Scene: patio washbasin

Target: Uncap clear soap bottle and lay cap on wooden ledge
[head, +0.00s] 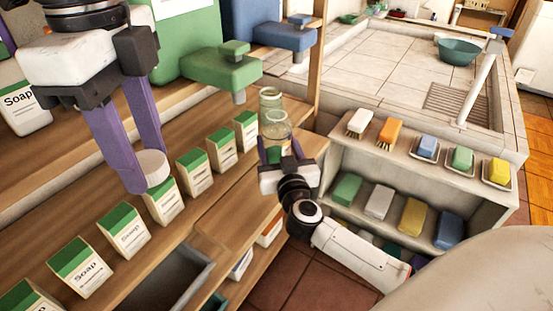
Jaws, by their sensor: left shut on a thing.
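My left gripper (147,168) has long purple fingers and is shut on a round white cap (153,166). It holds the cap at the fingertips, in front of the row of soap boxes; whether the cap touches anything below is unclear. The clear soap bottle (278,124) stands uncapped, its open mouth showing, at the right end of the wooden ledge (220,179). My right gripper (280,150) has its fingers on either side of the bottle's lower part and appears shut on it. The bottle's base is hidden by the gripper.
Soap boxes (128,231) with green tops line the ledge. Another clear jar (270,98) stands behind the bottle. Green (215,75) and blue (283,35) pump dispensers stand behind. A grey bin (165,285) lies below; a shelf (405,172) with brushes and soaps is right.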

